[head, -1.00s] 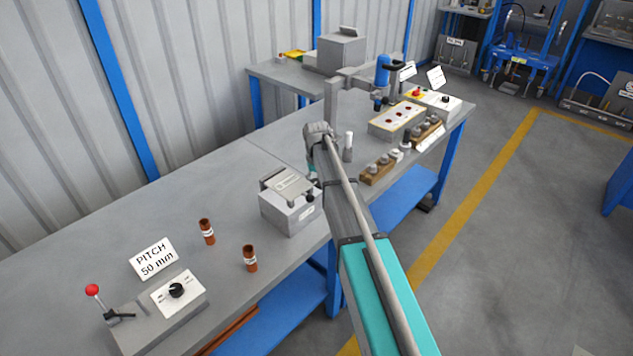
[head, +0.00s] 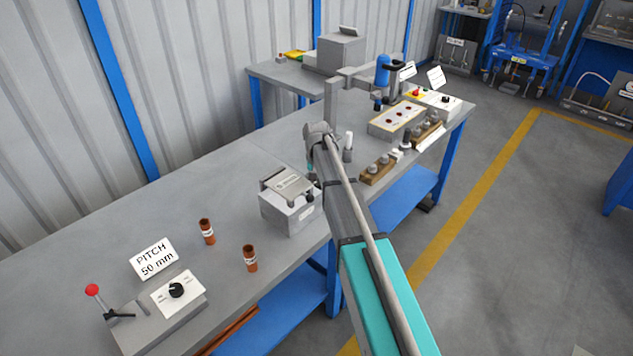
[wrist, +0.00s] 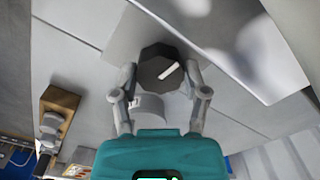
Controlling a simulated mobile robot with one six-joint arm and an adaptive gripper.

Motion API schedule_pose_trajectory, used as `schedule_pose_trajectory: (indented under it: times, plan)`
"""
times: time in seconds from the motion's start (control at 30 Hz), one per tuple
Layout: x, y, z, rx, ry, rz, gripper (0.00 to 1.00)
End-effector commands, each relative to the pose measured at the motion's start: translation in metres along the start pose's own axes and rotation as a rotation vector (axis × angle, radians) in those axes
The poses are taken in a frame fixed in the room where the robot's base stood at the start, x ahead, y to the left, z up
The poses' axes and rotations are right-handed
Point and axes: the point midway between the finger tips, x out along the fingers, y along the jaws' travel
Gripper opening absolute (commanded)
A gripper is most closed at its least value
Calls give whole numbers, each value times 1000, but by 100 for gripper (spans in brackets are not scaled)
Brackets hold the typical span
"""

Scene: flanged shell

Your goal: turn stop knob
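In the wrist view the stop knob (wrist: 158,70) is a dark, many-sided knob with a white pointer line slanting up to the right. My gripper (wrist: 160,68) has one finger on each side of it, and both tips lie close against its edges. The fingers are partly closed, and the knob fills nearly all the space between them. In the head view my arm hides most of the gripper, which is just right of the grey box (head: 275,211) with a tilted top plate (head: 287,185).
A wooden block with grey pegs (head: 378,170) stands to the right, also in the wrist view (wrist: 58,105). Two brown cylinders (head: 207,231) (head: 249,258) and a control box with a red-balled lever (head: 157,318) are nearer on the bench. Bare bench lies behind the grey box.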

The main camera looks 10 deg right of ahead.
Motion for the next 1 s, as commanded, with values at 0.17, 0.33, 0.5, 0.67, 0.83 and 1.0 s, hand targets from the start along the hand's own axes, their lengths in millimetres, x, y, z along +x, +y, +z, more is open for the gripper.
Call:
schedule_pose_trajectory:
  times: [0.17, 0.33, 0.5, 0.67, 0.83, 1.0]
  plan:
    - [0, 0, 0, -1, 0, 0, 92]
    - [0, 0, 0, -1, 0, 0, 92]
    - [0, 0, 0, -1, 0, 0, 92]
    - [0, 0, 0, -8, 0, 0, 92]
    - [0, 0, 0, -42, 0, 0, 92]
    - [0, 0, 0, -114, 0, 0, 92]
